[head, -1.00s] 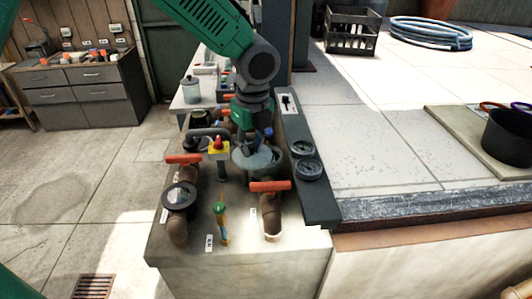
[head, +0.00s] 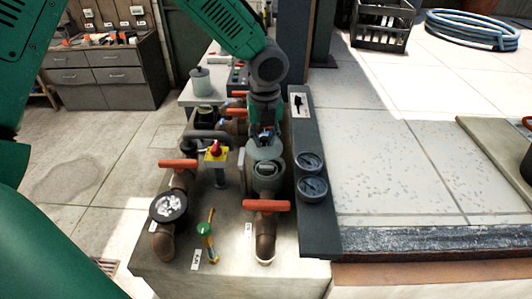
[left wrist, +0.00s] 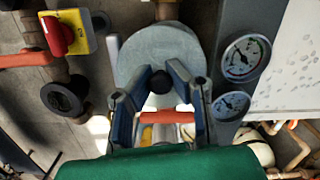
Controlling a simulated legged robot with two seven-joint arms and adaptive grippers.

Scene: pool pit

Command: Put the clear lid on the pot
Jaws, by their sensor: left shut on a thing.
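My left gripper (head: 264,134) reaches down from above, shut on the lid, a grey see-through disc (head: 265,149). In the left wrist view the disc (left wrist: 158,45) lies beyond the fingers, its dark knob (left wrist: 159,82) between the two fingertips (left wrist: 160,88). The pot looks to be the round grey housing (head: 268,178) on the pipework, its open mouth facing up. The lid is over the far side of that mouth and hides part of it; whether they touch I cannot tell. My right gripper is not in view.
Orange-handled valves (head: 266,206) stand in front. Two gauges (head: 312,187) on a dark panel stand close on the right. A red knob on a yellow box (head: 215,150) and a black-ringed sight glass (head: 168,206) are left. Open tiled floor (head: 400,150) lies right.

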